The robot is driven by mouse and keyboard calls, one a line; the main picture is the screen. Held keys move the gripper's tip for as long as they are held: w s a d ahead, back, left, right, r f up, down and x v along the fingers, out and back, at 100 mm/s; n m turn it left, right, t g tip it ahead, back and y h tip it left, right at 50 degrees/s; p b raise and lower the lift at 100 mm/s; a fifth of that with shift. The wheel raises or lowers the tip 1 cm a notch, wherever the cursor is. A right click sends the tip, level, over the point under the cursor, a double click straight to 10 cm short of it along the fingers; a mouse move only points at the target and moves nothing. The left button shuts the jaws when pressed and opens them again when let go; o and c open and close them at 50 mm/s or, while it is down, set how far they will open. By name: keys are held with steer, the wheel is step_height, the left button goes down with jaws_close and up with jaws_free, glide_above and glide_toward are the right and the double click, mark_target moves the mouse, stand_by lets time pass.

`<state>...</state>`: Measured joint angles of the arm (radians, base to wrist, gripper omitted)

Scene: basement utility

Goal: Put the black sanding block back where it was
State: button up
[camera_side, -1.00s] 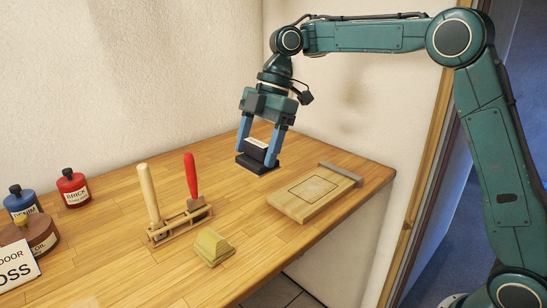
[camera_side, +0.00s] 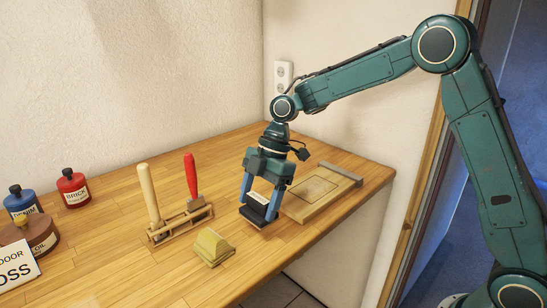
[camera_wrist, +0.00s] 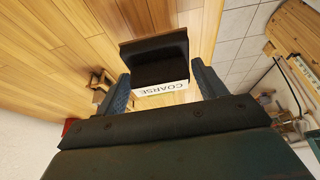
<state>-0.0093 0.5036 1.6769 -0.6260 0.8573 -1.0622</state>
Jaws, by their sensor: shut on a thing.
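The black sanding block (camera_side: 256,214) is between the fingers of my gripper (camera_side: 259,203), low over the bench, left of the wooden board and right of the tool rack. I cannot tell whether its base touches the bench. In the wrist view the block (camera_wrist: 155,60) sits between the two blue fingers, and its white label (camera_wrist: 160,89) reads COARSE. The wooden board (camera_side: 325,193) has a dark outlined rectangle on top, partly visible beside my gripper, and a grey bar at its far right end. A yellow block (camera_side: 212,247) stands on the bench to the left.
A wooden rack (camera_side: 180,222) holds a cream-handled tool (camera_side: 149,195) and a red-handled tool (camera_side: 191,177). Bottles, including a red one (camera_side: 72,188) and a blue one (camera_side: 22,203), and a white sign (camera_side: 18,273) are at the left. The bench's front edge runs close to the block.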

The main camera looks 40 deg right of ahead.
mark_target(259, 215)
steer(key=shift+f, duration=2.15)
steer(key=shift+f, duration=0.15)
steer(key=o, duration=0.9)
steer(key=shift+o, duration=0.2)
steer(key=v, duration=1.2)
